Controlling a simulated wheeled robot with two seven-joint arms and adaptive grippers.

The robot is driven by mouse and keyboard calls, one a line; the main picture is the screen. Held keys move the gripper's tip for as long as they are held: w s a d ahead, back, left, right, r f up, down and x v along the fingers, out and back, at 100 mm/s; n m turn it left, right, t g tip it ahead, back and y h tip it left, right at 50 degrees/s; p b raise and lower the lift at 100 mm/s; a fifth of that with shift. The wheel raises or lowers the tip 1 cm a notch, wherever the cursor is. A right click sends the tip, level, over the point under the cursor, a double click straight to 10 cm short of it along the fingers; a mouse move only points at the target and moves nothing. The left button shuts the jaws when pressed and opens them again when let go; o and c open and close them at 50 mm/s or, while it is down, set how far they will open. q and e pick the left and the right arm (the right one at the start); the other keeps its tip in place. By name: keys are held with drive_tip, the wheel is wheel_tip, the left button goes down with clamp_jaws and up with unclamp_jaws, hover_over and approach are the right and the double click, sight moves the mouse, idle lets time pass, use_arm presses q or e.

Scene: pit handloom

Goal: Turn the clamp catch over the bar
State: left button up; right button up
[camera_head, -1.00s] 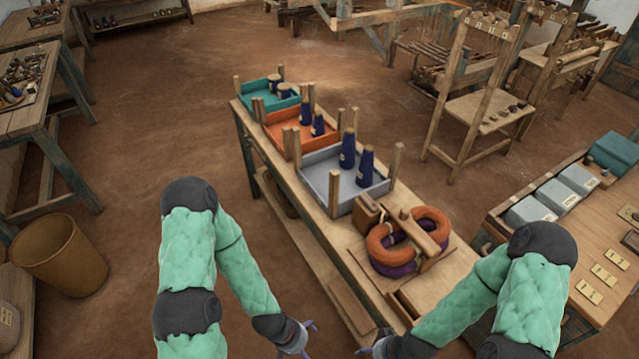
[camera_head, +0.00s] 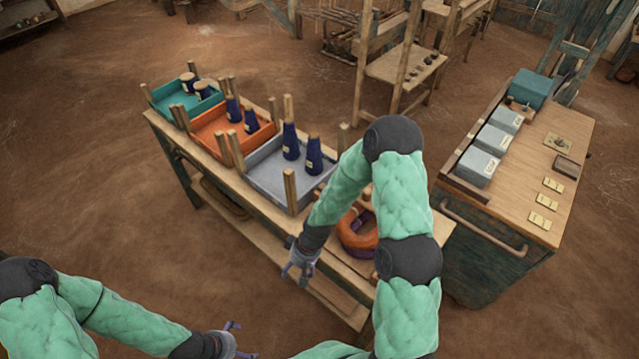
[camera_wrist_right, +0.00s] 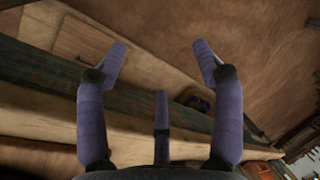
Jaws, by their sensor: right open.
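The orange ring (camera_head: 352,238) lies on the long bench, largely hidden behind my right arm, with a bit of purple beneath it. The wooden clamp bar and its catch are hidden by that arm now. My right gripper (camera_head: 296,268) is open and empty at the bench's near long side, left of the ring.
The long bench (camera_head: 228,180) carries a teal tray (camera_head: 162,105), an orange tray (camera_head: 203,135) and a grey tray (camera_head: 266,186), with dark blue cones and upright wooden posts. A wooden cabinet (camera_head: 520,190) with grey boxes stands right. Floor at left is clear.

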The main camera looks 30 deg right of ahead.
drive_tip(key=w+d+r+n+h+p, duration=0.1)
drive_tip(key=w+d+r, duration=0.4)
drive_tip(key=r, duration=0.4)
drive_tip(key=w+d+r+n+h, duration=0.2)
drive_tip(key=w+d+r, duration=0.2)
drive_tip(key=d+r, duration=0.4)
drive_tip(key=w+d+r+n+h+p, duration=0.1)
drive_tip(key=w+d+r, duration=0.4)
drive_tip(key=r, duration=0.5)
drive_tip(key=f, duration=0.3)
drive_tip(key=f+b, duration=0.1)
drive_tip(key=f, duration=0.3)
drive_tip(key=s+f+b, duration=0.1)
drive_tip(key=f, duration=0.3)
drive_tip(key=shift+d, duration=0.3)
drive_tip(key=c, duration=1.2)
